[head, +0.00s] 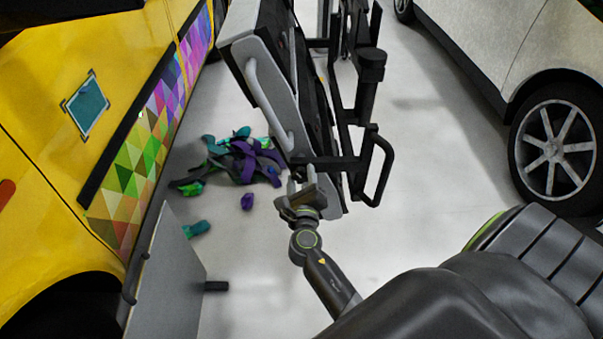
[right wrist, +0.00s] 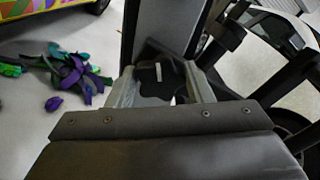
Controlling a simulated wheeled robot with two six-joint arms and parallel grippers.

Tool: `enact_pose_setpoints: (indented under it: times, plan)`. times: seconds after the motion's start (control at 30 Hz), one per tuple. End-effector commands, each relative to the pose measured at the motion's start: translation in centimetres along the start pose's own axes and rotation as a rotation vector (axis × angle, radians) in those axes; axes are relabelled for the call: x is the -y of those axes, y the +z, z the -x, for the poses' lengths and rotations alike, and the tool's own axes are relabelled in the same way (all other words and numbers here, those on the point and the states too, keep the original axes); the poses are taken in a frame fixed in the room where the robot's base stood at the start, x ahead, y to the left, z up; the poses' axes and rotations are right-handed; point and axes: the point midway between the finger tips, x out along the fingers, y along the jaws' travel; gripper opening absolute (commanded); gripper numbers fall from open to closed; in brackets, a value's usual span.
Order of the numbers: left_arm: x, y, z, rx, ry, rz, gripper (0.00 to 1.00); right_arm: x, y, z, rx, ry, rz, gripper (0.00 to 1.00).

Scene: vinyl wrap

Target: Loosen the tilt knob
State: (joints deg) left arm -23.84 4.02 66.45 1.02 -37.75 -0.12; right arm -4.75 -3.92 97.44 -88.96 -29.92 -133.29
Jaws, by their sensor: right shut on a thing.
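The tilt knob (right wrist: 160,82) is a black lobed knob with a short white line on its face, in the upper middle of the right wrist view. My right gripper (right wrist: 163,88) is shut on it, with one grey finger on each side. In the head view my right gripper (head: 301,186) is at the lower end of a tilted panel stand (head: 262,88) with a dark frame. The knob is hidden there by the gripper. My left gripper is not in view.
A yellow car (head: 50,190) with colored triangle wrap stands at left, a white car (head: 480,45) at right. Purple, teal and green scraps (head: 240,160) lie on the floor. A black frame handle (head: 380,168) is just right of my gripper. A grey board (head: 165,270) stands at lower left.

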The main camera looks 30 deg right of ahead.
Motion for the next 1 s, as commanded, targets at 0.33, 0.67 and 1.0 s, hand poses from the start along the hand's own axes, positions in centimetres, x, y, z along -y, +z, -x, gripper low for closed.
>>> enact_pose_setpoints:
  times: [0.33,0.67,1.0]
  plan:
    - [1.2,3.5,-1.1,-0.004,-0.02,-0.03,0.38,0.1,0.3,0.0,0.0,0.002,0.178,0.24]
    - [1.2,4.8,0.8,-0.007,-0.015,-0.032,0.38,0.1,0.4,0.0,0.0,0.003,0.441,0.24]
    - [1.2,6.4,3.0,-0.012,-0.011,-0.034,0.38,-0.1,0.3,0.0,0.0,0.002,0.765,0.24]
